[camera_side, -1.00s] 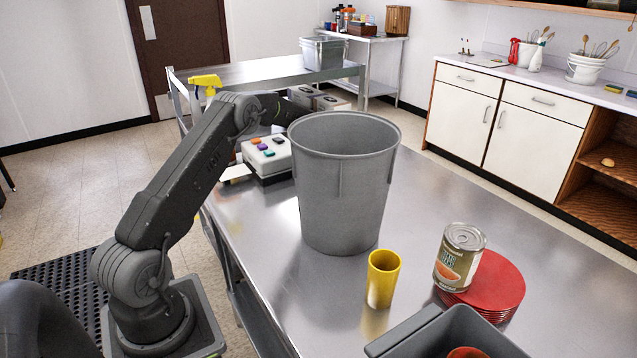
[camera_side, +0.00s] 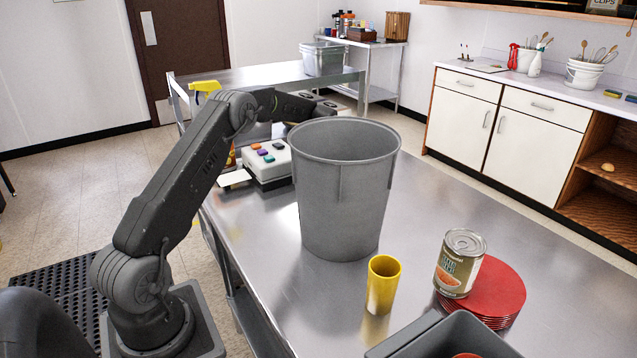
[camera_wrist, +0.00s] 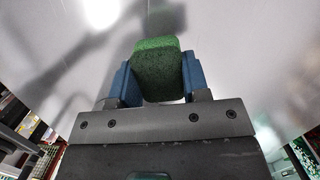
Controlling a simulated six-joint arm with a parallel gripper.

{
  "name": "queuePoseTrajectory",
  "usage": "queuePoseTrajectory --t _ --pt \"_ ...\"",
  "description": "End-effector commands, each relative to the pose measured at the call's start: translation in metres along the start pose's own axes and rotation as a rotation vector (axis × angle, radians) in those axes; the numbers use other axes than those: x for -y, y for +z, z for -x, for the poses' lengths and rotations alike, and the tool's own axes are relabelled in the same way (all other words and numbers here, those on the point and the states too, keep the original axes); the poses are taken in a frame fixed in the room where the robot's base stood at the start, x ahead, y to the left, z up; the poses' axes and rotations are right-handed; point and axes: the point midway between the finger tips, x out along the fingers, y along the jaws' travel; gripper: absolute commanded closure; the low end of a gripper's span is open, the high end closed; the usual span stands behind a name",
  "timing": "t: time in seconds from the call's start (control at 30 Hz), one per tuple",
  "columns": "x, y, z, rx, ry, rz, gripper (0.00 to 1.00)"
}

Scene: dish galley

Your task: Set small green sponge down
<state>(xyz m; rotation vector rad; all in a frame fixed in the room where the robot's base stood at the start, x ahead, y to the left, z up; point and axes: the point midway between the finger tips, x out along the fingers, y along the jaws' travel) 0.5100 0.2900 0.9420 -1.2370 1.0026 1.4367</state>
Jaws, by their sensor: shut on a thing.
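The small green sponge (camera_wrist: 158,68) shows in the wrist view, between the two blue fingers of my gripper (camera_wrist: 158,80). My gripper is shut on it, and the sponge sticks out past the fingertips. Beyond it is the bare grey metal table (camera_wrist: 225,60), with a dark shadow of the arm on it. I cannot tell whether the sponge touches the table. In the side view the gripper and the sponge are hidden behind the large grey bin (camera_side: 345,195); only my arm shows, reaching over the table toward the back.
A box with coloured buttons (camera_side: 265,163) lies left of the bin. The tabletop right of the bin is clear.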

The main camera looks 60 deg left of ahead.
Motion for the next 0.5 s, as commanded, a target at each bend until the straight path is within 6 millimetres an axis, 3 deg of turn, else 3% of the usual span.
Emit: queuePoseTrajectory --t 0.2,0.5 --pt "0.0 0.006 0.04 0.001 -0.001 0.001 0.79" --pt "0.0 0.009 0.057 0.0 0.001 0.0 0.79"
